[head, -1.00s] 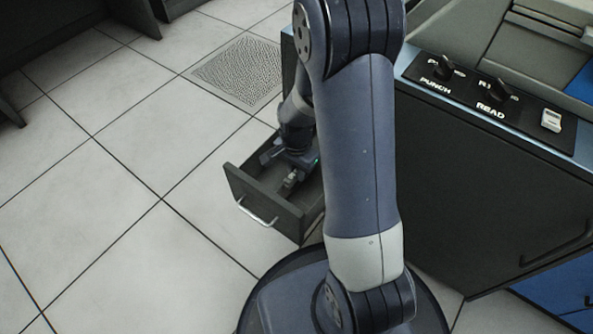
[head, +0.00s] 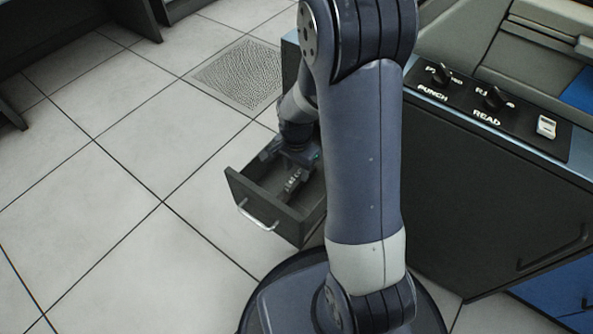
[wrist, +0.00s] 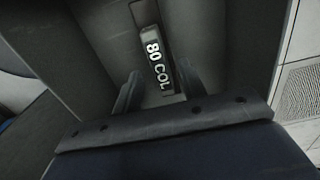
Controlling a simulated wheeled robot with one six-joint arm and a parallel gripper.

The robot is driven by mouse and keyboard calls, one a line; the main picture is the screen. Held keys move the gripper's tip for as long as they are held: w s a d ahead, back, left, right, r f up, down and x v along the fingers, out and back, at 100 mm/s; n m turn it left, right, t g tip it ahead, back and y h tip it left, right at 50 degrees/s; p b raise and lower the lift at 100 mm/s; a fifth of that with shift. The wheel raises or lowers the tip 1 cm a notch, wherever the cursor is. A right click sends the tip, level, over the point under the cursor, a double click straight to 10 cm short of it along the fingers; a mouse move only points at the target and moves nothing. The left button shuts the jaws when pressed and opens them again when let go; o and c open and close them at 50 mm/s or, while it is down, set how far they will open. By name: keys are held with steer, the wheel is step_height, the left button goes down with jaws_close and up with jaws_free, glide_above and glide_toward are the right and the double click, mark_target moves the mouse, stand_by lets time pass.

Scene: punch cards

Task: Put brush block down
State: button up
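The brush block (wrist: 157,62) is a narrow dark piece with white "80 COL" lettering. In the wrist view it lies on the floor of the open drawer (wrist: 225,35). In the head view the block (head: 293,181) shows small and pale inside the drawer (head: 265,200). My gripper (wrist: 158,86) has its two fingers spread, with gaps on both sides of the block's near end. In the head view my gripper (head: 290,158) is low in the drawer, behind the block and partly hidden by its own wrist.
The grey cabinet (head: 480,190) with PUNCH and READ knobs (head: 490,98) stands to the right. A floor grille (head: 240,72) lies behind the drawer. Tiled floor (head: 120,220) is clear to the left. My upper arm hides part of the drawer's right side.

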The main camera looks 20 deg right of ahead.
mark_target(296, 175)
step_height(296, 175, up, 9)
steer(key=p, duration=0.2)
steer(key=shift+f+p, duration=0.15)
steer(key=shift+p, duration=0.2)
stand_by(0.9)
